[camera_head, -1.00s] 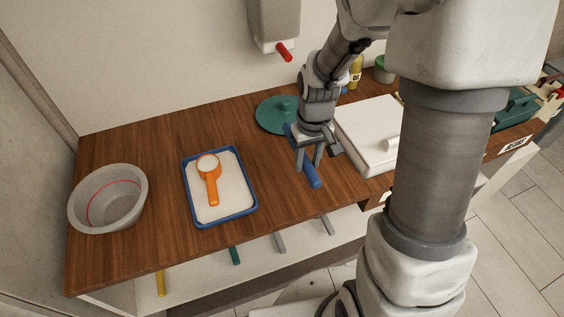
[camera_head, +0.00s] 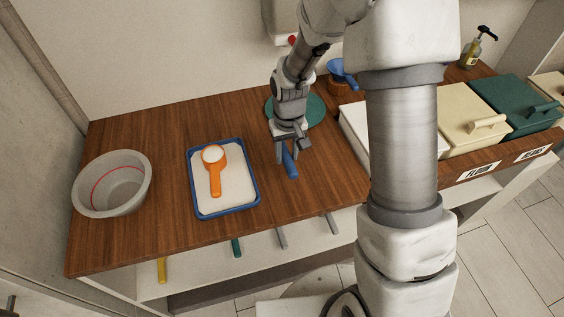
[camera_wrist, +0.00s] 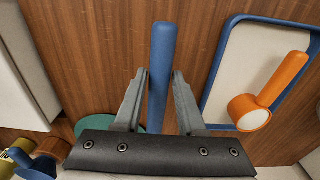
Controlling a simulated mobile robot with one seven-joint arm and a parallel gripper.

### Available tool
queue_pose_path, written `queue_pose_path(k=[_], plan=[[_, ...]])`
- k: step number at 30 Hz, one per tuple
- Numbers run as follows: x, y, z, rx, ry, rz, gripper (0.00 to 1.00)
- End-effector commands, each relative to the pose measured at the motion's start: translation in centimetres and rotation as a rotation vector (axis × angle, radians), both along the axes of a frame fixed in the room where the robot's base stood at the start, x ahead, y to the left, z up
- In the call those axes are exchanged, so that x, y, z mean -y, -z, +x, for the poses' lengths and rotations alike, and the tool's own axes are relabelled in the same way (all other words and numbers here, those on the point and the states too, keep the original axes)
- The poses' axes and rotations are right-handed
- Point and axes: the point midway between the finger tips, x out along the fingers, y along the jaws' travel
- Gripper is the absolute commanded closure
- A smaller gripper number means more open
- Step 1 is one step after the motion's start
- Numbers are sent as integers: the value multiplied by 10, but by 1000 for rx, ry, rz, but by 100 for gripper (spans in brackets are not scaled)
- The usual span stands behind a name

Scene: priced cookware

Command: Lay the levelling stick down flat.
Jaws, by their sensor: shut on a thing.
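The levelling stick is a blue rod (camera_head: 290,164), held by my gripper (camera_head: 289,153) over the brown counter, right of the blue-rimmed tray. In the wrist view the stick (camera_wrist: 162,72) runs between the two fingers of my gripper (camera_wrist: 159,75) and sticks out beyond their tips. My gripper is shut on it. The stick's upper part is hidden by the gripper in the head view. I cannot tell whether its lower end touches the counter.
The blue-rimmed tray (camera_head: 199,212) carries an orange scoop (camera_head: 216,180) with white contents. A grey bowl (camera_head: 128,190) stands far left. A green lid (camera_head: 315,108) lies behind my gripper. Lidded bins, including the cream FLOUR bin (camera_head: 465,125), stand right. Counter between tray and stick is bare.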

Motion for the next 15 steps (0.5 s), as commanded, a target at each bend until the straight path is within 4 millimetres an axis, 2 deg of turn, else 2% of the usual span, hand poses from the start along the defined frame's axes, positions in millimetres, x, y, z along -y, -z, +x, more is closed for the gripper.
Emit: queue_pose_path(k=[3, 8, 15], plan=[[-9, 7, 8, 0, -1, 0, 100], [-12, 15, 10, -1, 1, 0, 100], [-12, 48, 10, -2, 1, 0, 100]])
